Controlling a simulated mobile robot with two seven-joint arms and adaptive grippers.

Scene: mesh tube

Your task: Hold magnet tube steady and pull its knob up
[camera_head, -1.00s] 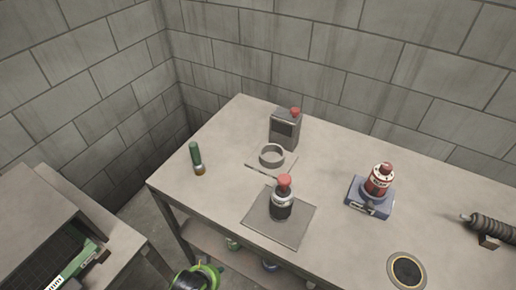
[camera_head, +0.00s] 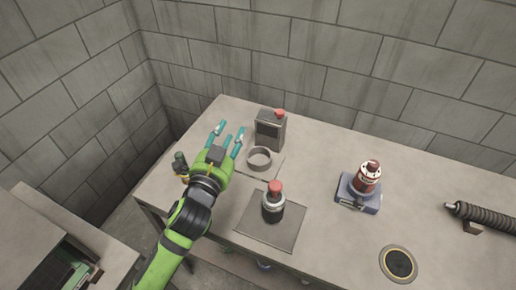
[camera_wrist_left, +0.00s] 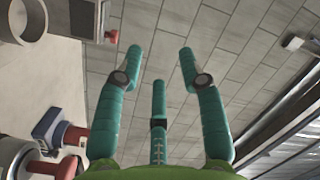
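A dark tube with a silver collar and red knob (camera_head: 273,205) stands upright on a grey square plate (camera_head: 256,231) near the table's front edge. I cannot tell which is the magnet tube. My left gripper (camera_head: 229,134) is open and empty, to the left of and behind the dark tube, apart from it. Its three teal fingers (camera_wrist_left: 158,95) are spread in the left wrist view, with nothing between them. My right gripper is not in view.
A grey box with a red knob (camera_head: 270,130) and a grey ring (camera_head: 259,158) stand right of my left gripper. A dark disc (camera_head: 398,264) and a coiled cylinder (camera_head: 484,217) lie right. The table between is clear.

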